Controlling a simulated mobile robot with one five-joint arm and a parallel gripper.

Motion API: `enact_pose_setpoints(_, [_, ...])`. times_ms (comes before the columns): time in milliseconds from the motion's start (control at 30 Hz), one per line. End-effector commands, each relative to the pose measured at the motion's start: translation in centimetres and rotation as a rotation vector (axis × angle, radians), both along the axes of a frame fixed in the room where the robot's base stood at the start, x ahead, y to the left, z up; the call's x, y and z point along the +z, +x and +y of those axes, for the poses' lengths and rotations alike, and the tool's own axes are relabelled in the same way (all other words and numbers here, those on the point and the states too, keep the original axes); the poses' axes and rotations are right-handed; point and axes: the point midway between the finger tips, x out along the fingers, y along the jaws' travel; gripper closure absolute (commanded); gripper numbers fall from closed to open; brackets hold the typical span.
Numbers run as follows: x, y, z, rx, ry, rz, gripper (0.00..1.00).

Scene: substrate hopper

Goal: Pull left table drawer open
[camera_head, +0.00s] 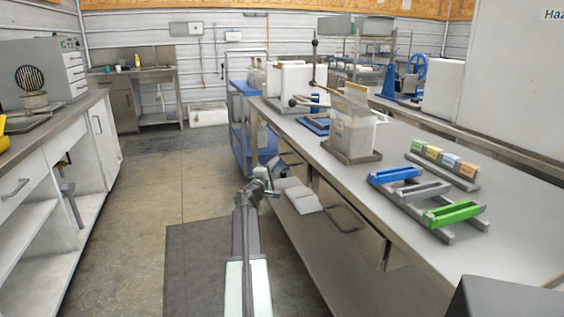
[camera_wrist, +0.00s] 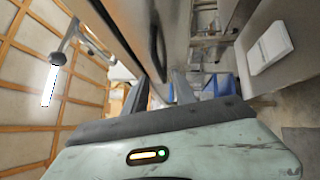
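The long grey table (camera_head: 480,215) on the right has two drawers under its top. The farther drawer (camera_head: 296,170) is on the left in the head view, and the nearer drawer (camera_head: 365,232) has a dark bar handle (camera_head: 342,217). Both look shut. My gripper (camera_head: 271,181) is beside the table's front, near the farther drawer. In the wrist view my gripper (camera_wrist: 161,82) has its two fingers apart with nothing held. A dark curved handle (camera_wrist: 157,48) on a drawer front lies just ahead, roughly in line with the gap. Contact cannot be told.
White packages (camera_head: 299,196) lie on the shelf below the table. A blue cart (camera_head: 240,125) stands beyond. A grey cabinet counter (camera_head: 50,130) runs along the left, with clear floor (camera_head: 150,200) between. A blue and green rack (camera_head: 425,200) stands on the tabletop.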

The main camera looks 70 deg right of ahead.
Motion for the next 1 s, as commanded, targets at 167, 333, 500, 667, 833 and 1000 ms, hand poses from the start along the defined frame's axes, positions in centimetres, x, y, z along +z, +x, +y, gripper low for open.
enact_pose_setpoints(167, [0.6,-0.2,-3.7,-0.002,0.001,0.0,0.67])
enact_pose_setpoints(333, [0.8,-0.3,-5.4,0.001,0.001,-0.001,0.67])
enact_pose_setpoints(500, [0.7,-0.4,-5.4,0.001,0.001,-0.001,0.67])
enact_pose_setpoints(667, [0.7,-0.3,-5.3,0.001,0.001,-0.001,1.0])
enact_pose_setpoints(833, [0.7,-0.3,-5.3,0.001,0.001,-0.001,1.0])
enact_pose_setpoints(1000, [0.7,-0.3,-5.3,0.001,0.001,-0.001,1.0])
